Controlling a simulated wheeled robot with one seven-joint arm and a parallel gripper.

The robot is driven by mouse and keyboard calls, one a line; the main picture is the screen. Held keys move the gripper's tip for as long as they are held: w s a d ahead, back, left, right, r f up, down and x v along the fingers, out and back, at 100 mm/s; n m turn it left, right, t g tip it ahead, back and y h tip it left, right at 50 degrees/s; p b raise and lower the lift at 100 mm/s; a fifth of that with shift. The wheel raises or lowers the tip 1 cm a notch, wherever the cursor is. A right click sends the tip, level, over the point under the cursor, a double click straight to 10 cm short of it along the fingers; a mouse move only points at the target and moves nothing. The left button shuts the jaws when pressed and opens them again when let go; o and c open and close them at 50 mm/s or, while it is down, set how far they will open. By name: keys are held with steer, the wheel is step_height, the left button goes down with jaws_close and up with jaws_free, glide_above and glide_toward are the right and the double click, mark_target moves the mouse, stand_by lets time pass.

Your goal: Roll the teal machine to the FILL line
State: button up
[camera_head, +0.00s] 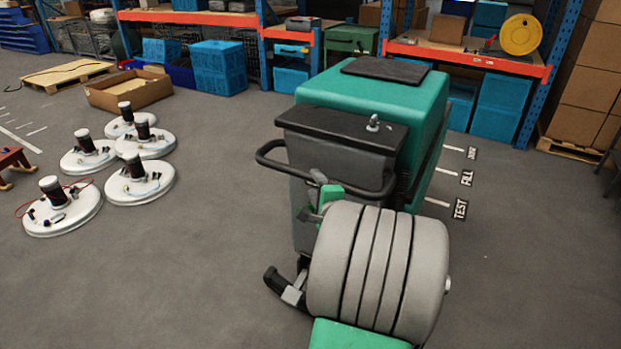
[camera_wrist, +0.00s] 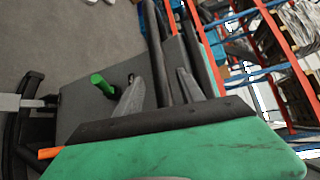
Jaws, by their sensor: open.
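The teal machine (camera_head: 380,95) stands upright at the centre of the head view, with a dark grey rear body and a black handle bar (camera_head: 272,163). The FILL line (camera_head: 447,172) is a white floor mark right of the machine, its label (camera_head: 467,178) at its right end. The machine may hide its left end. In the wrist view, my gripper (camera_wrist: 160,75) is open, its two grey fingers on either side of the black handle bar (camera_wrist: 153,40). I cannot tell whether they touch it. In the head view my arm hides most of the gripper.
The TEST line (camera_head: 437,202) lies nearer than FILL; another labelled line (camera_head: 453,148) lies beyond. Several round white units (camera_head: 140,185) and an open carton (camera_head: 130,90) occupy the left floor. Shelving (camera_head: 470,55) with blue crates (camera_head: 497,105) stands behind.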

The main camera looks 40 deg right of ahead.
mark_target(312, 180)
steer(key=x, duration=0.5)
steer(key=shift+c, duration=0.4)
jaws_close()
stand_by(0.9)
